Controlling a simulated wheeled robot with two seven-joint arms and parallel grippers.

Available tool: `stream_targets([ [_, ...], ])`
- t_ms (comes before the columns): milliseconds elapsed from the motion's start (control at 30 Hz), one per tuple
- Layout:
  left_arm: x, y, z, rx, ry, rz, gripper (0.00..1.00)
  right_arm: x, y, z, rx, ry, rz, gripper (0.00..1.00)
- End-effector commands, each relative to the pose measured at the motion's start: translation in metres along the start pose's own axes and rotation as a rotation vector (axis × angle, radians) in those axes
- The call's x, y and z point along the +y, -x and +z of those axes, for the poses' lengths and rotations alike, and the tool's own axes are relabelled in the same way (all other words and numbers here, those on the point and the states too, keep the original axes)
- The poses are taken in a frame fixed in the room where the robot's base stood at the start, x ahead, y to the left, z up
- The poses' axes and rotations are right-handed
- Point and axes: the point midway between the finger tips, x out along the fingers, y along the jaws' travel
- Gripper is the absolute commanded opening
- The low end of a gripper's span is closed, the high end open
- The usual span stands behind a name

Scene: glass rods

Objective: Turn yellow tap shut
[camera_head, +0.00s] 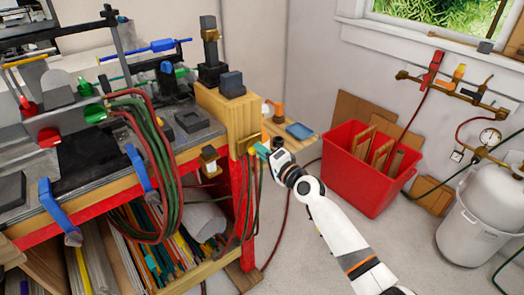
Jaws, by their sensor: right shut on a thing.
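A yellow tap (246,144) sits at the right end of the wooden workbench, above hanging red and green hoses. My right gripper (261,150) reaches in from the lower right and is shut on it. The gripper's fingers partly cover the tap, so the exact turn of its handle is hard to tell. My left gripper is not in view.
The workbench (238,112) carries torches, hoses and dark blocks. A red bin (350,190) with wooden pieces stands on the floor to the right. A wall manifold with red and orange-yellow handles (458,74) and a white tank (480,225) are farther right.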

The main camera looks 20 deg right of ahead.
Motion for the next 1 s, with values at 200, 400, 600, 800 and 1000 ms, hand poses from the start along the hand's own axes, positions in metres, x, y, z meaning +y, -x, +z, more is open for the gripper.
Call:
stream_targets([
  [200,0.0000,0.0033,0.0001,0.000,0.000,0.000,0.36,-0.0011,0.0002,-0.0004,0.000,-0.149,-0.002,0.00],
  [400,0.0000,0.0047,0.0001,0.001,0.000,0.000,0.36,-0.0019,0.0003,-0.0005,0.001,-0.232,-0.002,0.00],
  [600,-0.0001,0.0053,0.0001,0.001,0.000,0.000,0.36,-0.0025,0.0003,-0.0007,0.001,-0.271,-0.003,0.00],
  [800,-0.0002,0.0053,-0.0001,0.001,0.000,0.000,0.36,-0.0028,0.0004,-0.0008,0.001,-0.280,-0.003,0.00],
  [1000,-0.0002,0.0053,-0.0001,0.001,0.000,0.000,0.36,-0.0028,0.0004,-0.0008,0.001,-0.281,-0.003,0.00],
])
